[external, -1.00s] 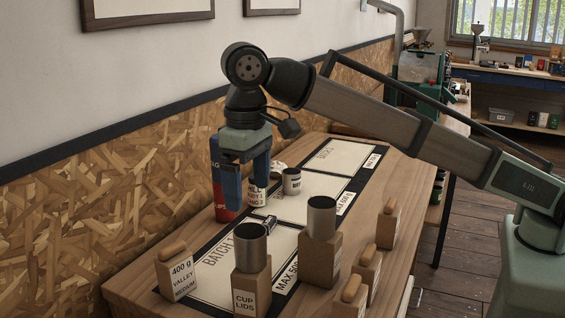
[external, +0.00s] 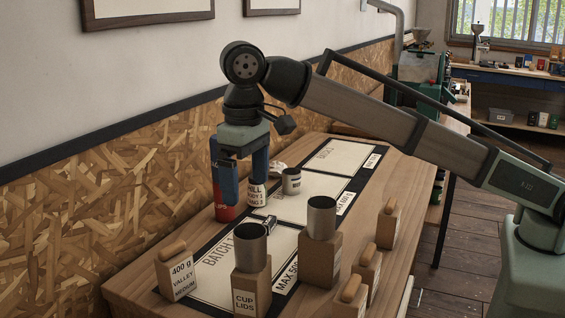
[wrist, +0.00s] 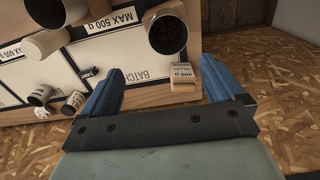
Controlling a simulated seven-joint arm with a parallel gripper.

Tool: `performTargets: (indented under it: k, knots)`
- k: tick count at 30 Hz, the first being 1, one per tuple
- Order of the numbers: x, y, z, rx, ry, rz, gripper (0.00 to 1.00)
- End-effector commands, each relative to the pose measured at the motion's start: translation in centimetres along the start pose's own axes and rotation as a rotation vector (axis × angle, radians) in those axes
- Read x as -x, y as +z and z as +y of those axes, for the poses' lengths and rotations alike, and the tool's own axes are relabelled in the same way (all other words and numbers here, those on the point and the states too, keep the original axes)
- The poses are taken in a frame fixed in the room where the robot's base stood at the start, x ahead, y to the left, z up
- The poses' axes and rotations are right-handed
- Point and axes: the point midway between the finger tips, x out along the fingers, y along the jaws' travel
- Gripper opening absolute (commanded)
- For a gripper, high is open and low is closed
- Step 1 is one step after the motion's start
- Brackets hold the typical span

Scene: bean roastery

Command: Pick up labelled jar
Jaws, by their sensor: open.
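A pale jar with printed text on its label (external: 256,196) stands upright on the table near the wall. A finger of my gripper covers part of its top in the external view. I cannot tell which jar is meant. My gripper (external: 244,190) points down, open, with nothing seen between its fingers.
A wooden block marked cup lids (external: 251,285) and another block (external: 320,258) hold metal cylinders at the front. A 400 g labelled block (external: 177,274) stands front left. Several handled blocks line the right edge. The Batch 1 mat (external: 222,282) has bare space.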

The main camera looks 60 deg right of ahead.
Motion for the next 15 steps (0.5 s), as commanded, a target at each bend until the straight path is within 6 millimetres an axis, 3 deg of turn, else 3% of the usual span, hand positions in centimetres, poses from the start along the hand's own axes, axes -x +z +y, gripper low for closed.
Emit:
performTargets:
  k: [5,9,15]
  knots:
    - [-0.6,-4.9,6.0,-0.095,0.005,-0.006,0.95]
    - [-1.8,-8.6,12.1,-0.182,0.012,-0.016,0.95]
    - [-4.0,-12.0,21.5,-0.305,0.021,-0.033,0.95]
